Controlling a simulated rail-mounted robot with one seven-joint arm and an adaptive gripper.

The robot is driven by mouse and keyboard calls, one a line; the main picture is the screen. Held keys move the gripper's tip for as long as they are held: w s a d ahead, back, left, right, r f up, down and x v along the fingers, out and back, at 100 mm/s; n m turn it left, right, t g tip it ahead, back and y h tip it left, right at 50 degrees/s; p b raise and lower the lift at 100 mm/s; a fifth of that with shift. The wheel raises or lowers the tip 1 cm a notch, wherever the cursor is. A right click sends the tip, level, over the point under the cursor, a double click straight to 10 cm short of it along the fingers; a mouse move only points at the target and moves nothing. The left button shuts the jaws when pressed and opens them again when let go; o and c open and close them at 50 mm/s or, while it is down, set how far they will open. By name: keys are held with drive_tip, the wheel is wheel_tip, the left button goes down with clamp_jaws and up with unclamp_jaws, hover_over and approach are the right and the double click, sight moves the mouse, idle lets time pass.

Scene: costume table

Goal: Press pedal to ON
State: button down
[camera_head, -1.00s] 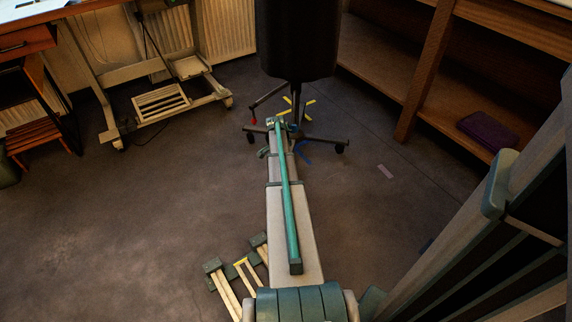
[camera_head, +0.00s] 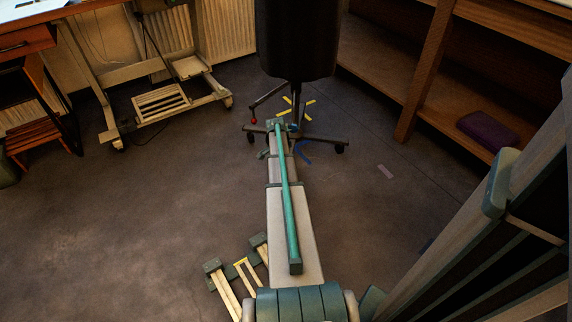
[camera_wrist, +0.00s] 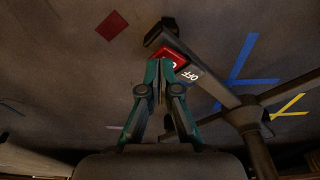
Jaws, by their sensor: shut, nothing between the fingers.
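The pedal shows in the wrist view as a red plate (camera_wrist: 174,58) on a leg of the dark stand, near the leg's capped end. White letters reading OFF (camera_wrist: 189,75) stand beside the red plate, and part of another letter shows on the red, mostly hidden by my fingers. My gripper (camera_wrist: 166,66) is shut and empty, its fingertips overlapping the red plate's lower edge; I cannot tell whether they touch it.
The stand carries a black form (camera_head: 296,38) above my gripper, with legs (camera_head: 322,138) spreading around it. Blue tape (camera_wrist: 239,65) and a red patch (camera_wrist: 112,25) mark the floor. A wooden shelf (camera_head: 425,75) stands right; open floor (camera_head: 120,220) lies left.

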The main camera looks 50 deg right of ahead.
drive_tip(key=shift+f, duration=1.05)
idle(0.4)
drive_tip(key=shift+r+p, duration=2.5)
drive_tip(key=shift+r, duration=1.05)
